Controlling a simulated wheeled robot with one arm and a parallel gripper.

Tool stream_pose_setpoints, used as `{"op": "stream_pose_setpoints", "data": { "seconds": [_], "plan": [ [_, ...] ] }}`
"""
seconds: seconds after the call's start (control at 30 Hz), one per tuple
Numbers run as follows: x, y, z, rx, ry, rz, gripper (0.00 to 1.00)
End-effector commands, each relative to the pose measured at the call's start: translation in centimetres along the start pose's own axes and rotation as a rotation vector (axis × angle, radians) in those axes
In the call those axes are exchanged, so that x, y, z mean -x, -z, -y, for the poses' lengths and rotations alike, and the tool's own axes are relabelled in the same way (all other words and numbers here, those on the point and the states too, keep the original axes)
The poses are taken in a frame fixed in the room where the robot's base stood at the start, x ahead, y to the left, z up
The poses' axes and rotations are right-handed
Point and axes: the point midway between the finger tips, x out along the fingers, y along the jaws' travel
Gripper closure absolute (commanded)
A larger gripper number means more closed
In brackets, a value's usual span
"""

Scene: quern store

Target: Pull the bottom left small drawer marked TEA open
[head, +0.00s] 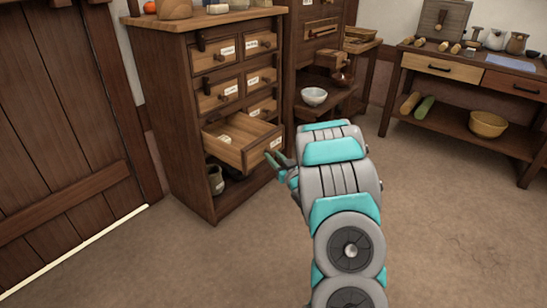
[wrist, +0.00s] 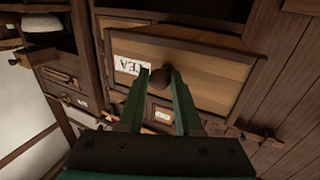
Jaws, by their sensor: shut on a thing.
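The small drawer marked TEA (head: 262,150) stands pulled out from the lower left of the drawer chest, with its inside showing and a pale thing in it. Its front (wrist: 213,80) fills the upper middle of the wrist view, where the TEA label (wrist: 130,73) appears upside down. The round dark knob (wrist: 162,80) sits between my fingertips. My gripper (wrist: 161,82) is shut on this knob, also seen in front of the drawer in the head view (head: 276,160). The knob is hidden in the head view.
The drawer chest (head: 175,120) holds several other shut labelled drawers and an open lower space with a jar (head: 215,179). A plank door (head: 62,120) is at left. A shelf unit with a white bowl (head: 314,97) stands to the right. The floor in front is clear.

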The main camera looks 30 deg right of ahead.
Motion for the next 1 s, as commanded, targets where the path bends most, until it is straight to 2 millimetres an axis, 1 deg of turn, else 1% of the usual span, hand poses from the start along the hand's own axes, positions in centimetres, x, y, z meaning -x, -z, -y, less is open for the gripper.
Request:
{"op": "stream_pose_setpoints", "data": {
  "seconds": [0.03, 0.1, 0.33, 0.43, 0.57, 0.7, 0.8, 0.9, 1.0],
  "plan": [
    [0.1, -0.1, -0.2, -0.001, -0.005, 0.002, 0.64],
    [0.0, -0.1, -0.2, -0.001, -0.004, 0.002, 0.57],
    [0.0, 0.0, -0.1, 0.000, -0.002, 0.001, 0.57],
    [0.5, -0.1, -0.1, 0.000, -0.003, 0.002, 0.57],
    [2.2, -0.1, -0.2, 0.000, -0.003, 0.001, 0.57],
    [4.6, -0.2, -0.2, -0.001, -0.006, 0.005, 0.57],
    [6.0, 0.0, -0.2, 0.002, -0.005, 0.000, 0.57],
    [7.1, -0.1, -0.2, 0.001, -0.005, 0.002, 0.57],
    [7.7, -0.1, -0.2, 0.000, -0.005, 0.004, 0.57]
  ]
}}
